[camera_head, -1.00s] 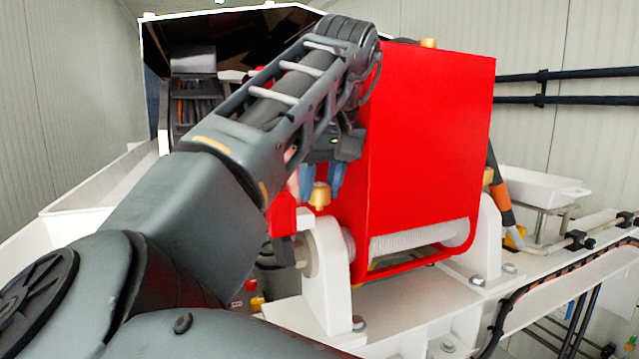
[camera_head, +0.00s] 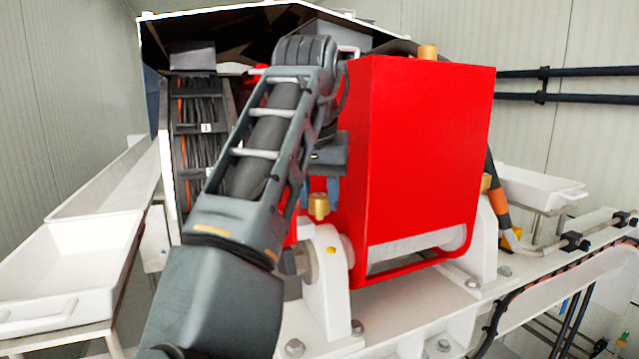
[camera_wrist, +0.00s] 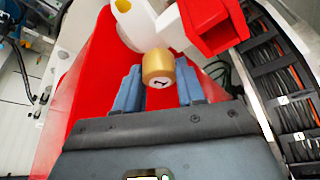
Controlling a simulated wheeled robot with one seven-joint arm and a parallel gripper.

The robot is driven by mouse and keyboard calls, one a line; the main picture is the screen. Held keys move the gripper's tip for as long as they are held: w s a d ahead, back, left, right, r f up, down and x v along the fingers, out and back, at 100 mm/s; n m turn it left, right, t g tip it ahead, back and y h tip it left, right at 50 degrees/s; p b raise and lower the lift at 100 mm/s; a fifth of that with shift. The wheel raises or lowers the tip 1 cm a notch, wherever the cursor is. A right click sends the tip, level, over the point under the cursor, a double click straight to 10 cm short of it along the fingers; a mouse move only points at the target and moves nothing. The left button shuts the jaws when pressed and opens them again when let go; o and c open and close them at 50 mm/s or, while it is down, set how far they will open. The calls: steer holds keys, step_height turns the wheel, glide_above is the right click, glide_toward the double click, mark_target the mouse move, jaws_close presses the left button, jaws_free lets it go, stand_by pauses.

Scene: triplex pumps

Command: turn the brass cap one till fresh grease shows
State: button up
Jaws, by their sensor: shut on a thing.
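The brass cap one (camera_wrist: 158,68), a small domed cup with a dark mark like a 1 on its end, sits between the two blue fingers of my gripper (camera_wrist: 158,88) in the wrist view. The fingers are shut on its sides. In the head view the cap (camera_head: 318,206) stands above the white bearing block (camera_head: 325,285) left of the red guard, with my gripper (camera_head: 320,190) over it. A small yellow patch (camera_head: 331,250) shows on the block below the cap. It also appears as a yellow patch (camera_wrist: 123,5) at the wrist view's top edge.
The big red guard (camera_head: 415,150) stands close right of my gripper. A cable cabinet (camera_head: 195,130) stands behind left. White trays are at left (camera_head: 60,290) and right (camera_head: 540,188).

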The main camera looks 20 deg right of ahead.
steer(key=m+g, duration=0.1)
steer(key=m, duration=0.2)
steer(key=shift+m+h+p, duration=0.3)
steer(key=shift+h+p, duration=0.05)
steer(key=shift+h, duration=0.05)
steer(key=shift+m+g+h, duration=0.3)
steer(key=shift+m+g, duration=0.1)
steer(key=shift+m, duration=0.8)
steer(key=o, duration=1)
steer(key=shift+o, duration=0.2)
steer(key=v, duration=0.7)
steer(key=shift+a+r+b, duration=0.2)
steer(key=shift+r+b, duration=0.15)
steer(key=shift+b, duration=0.05)
